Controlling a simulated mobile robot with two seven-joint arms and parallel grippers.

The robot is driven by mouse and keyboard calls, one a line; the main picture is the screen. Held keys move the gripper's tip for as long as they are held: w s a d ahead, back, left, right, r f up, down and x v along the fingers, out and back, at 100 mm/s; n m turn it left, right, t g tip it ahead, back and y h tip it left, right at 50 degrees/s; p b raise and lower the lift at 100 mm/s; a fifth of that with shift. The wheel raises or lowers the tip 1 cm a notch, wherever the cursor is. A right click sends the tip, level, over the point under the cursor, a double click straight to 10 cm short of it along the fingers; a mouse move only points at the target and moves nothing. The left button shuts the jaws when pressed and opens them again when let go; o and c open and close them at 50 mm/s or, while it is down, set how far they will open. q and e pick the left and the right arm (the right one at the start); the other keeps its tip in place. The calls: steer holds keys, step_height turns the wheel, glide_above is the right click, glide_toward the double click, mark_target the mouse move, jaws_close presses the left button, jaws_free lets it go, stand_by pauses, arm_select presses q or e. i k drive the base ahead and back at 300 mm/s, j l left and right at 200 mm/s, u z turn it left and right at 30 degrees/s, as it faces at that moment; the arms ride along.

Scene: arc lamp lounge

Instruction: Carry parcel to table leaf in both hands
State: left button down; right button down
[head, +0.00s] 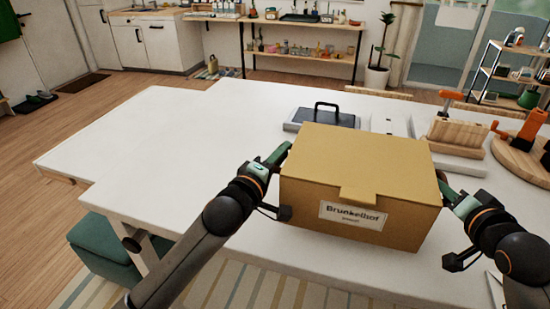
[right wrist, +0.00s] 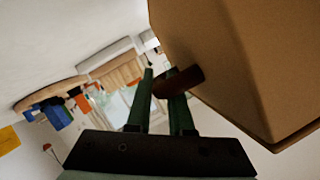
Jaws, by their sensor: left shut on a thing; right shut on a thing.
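The parcel (head: 345,165) is a brown cardboard box with a front flap and a white label reading "Brunkelhof". It is level over the right half of the white table; I cannot tell whether its base touches the top. My left gripper (head: 283,156) is shut at its left side, its fingertips partly hidden. My right gripper (head: 442,184) is shut at its right side. In the right wrist view, the green fingers (right wrist: 168,92) close on a dark brown handle beside the box wall (right wrist: 225,60). The table leaf (head: 110,145), at the left end, is white and bare.
A green stool (head: 105,250) stands under the left front edge. The table left of the parcel is clear.

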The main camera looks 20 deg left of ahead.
mark_target(105, 143)
steer(key=j, duration=1.1)
steer(key=i+j, duration=0.15)
steer(key=j, duration=2.05)
steer(key=i, duration=0.05)
